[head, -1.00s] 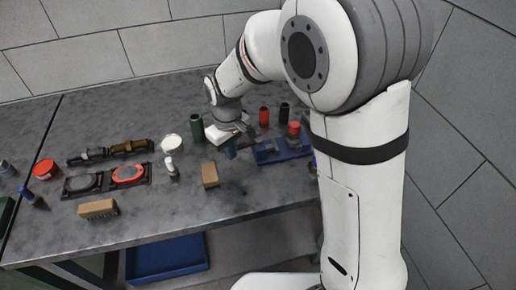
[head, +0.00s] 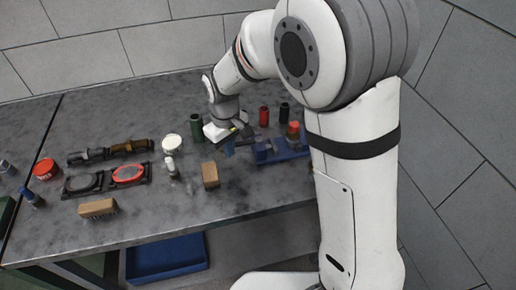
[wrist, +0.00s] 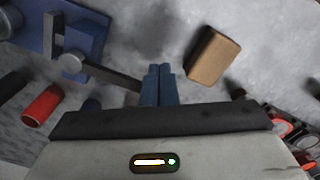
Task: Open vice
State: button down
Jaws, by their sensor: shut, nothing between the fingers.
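The vice (head: 281,151) is a blue body on the bench at the right, partly behind my arm in the head view. In the wrist view the vice (wrist: 92,30) fills the upper left, with a grey round screw end (wrist: 71,63). A dark handle bar (wrist: 112,78) runs from there toward my fingers. My gripper (head: 229,151) is just left of the vice in the head view. In the wrist view my gripper (wrist: 158,72) has its blue fingers together, with nothing between them. The bar's end is by the left finger; I cannot tell if they touch.
A wooden block (head: 210,174) lies in front of my gripper. A green cylinder (head: 196,127), a red can (head: 264,116) and a black can (head: 284,113) stand behind. A white bottle (head: 171,166) and white tub (head: 172,142) are to the left. The front bench strip is mostly clear.

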jog(key=shift+s+d, duration=0.1)
jog(key=shift+s, duration=0.05)
jog(key=shift+s+d, duration=0.3)
jog(key=shift+s, duration=0.15)
notch_tip(320, 180, up, 7)
jog(key=p, duration=0.4)
jog(key=shift+p, duration=0.35)
dwell(0.3)
jog(key=s+d+r+m+t, duration=0.1)
jog(key=s+d+r+m, duration=0.3)
jog(key=s+d, duration=0.3)
jog(key=s+d+r+m+t, duration=0.2)
jog(key=s+d+r+m, duration=0.3)
jog(key=d, duration=1.1)
jog(key=s, duration=0.2)
jog(key=shift+s+d+r, duration=0.15)
jog(key=shift+s+r, duration=0.25)
